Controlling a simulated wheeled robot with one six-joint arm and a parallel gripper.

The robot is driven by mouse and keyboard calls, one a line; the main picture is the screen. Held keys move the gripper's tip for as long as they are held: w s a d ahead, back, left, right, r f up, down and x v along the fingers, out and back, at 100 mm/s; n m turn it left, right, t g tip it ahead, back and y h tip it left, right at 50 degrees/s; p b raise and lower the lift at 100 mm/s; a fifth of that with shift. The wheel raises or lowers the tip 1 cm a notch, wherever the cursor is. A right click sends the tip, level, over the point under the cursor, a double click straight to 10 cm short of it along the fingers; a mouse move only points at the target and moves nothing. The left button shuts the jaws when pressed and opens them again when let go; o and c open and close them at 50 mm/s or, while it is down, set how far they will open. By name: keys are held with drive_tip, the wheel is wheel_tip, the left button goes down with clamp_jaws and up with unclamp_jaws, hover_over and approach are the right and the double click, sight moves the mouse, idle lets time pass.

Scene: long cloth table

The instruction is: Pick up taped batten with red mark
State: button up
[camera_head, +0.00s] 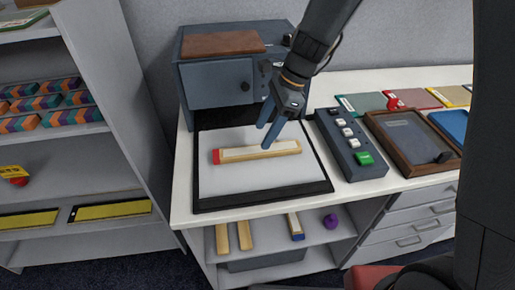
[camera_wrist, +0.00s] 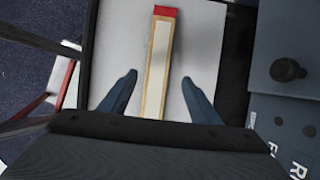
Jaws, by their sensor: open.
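The taped batten (camera_head: 240,154) is a light wooden bar with a pale tape strip along its top and a red mark at its left end. It lies flat on a white board with a black frame (camera_head: 318,187). In the wrist view the batten (camera_wrist: 157,65) runs lengthwise between my fingers, with its red end at the top. My gripper (camera_head: 268,135) is open and empty above the batten, right of its middle in the head view. In the wrist view the fingertips of my gripper (camera_wrist: 159,77) stand apart on either side of it, not touching it.
A grey-blue cabinet (camera_head: 218,82) stands behind the board. A control box with a green button (camera_head: 348,147) and a wooden-framed tray (camera_head: 376,119) are to the right. More wooden bars (camera_head: 222,238) lie on the shelf below. A shelving unit (camera_head: 110,110) stands at left.

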sight(258, 149)
drive_tip(key=shift+d+p+x, duration=0.2)
drive_tip(key=shift+p+x, duration=0.2)
drive_tip(key=shift+x, duration=0.95)
drive_tip(key=shift+d+p+x, duration=0.2)
drive_tip(key=shift+p+x, duration=0.2)
drive_tip(key=shift+x, duration=0.95)
drive_tip(key=shift+s+f, duration=0.1)
drive_tip(key=c, duration=1.3)
drive_tip(key=shift+c, duration=0.2)
